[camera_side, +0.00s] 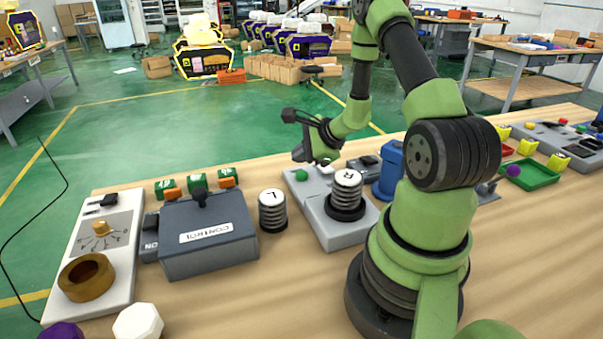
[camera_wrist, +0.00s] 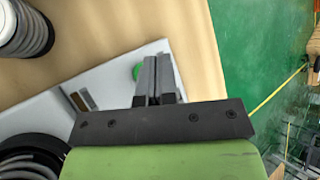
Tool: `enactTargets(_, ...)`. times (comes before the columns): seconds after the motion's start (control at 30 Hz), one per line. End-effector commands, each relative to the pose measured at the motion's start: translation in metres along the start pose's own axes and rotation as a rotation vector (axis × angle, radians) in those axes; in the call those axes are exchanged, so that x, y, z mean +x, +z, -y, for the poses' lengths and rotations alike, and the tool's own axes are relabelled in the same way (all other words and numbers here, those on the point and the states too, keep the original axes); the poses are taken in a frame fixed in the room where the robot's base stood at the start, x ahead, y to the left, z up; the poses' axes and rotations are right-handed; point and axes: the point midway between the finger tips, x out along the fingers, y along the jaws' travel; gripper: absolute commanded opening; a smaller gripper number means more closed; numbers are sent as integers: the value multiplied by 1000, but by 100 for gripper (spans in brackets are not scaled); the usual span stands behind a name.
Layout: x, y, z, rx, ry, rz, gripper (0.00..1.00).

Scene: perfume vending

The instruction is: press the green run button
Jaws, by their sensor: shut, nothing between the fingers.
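The green button (camera_side: 301,175) is a small green dome on a light grey panel (camera_side: 349,233). In the wrist view the green button (camera_wrist: 137,72) shows just left of my fingers, partly hidden by them. My gripper (camera_side: 322,162) is shut and empty, with its fingertips close to the button, to its upper right in the side view. In the wrist view my gripper (camera_wrist: 158,60) points at the panel's far edge. I cannot tell whether the fingers touch the button.
A white-topped cylinder marked R (camera_side: 347,190) stands on the same panel, and one marked L (camera_side: 272,209) stands to its left. A grey CONTROL box (camera_side: 208,238) is further left. A blue bin (camera_side: 389,168) is right of the panel. Bare wood lies in front.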

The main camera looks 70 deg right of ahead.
Motion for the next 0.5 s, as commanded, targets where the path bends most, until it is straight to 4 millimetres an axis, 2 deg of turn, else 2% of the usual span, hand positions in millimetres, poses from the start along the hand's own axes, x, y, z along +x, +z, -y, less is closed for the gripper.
enactTargets(0.2, 9, -7, -7, 0, 0, -1, 0)
enactTargets(0.5, 10, -7, -7, 0, -1, -1, 0)
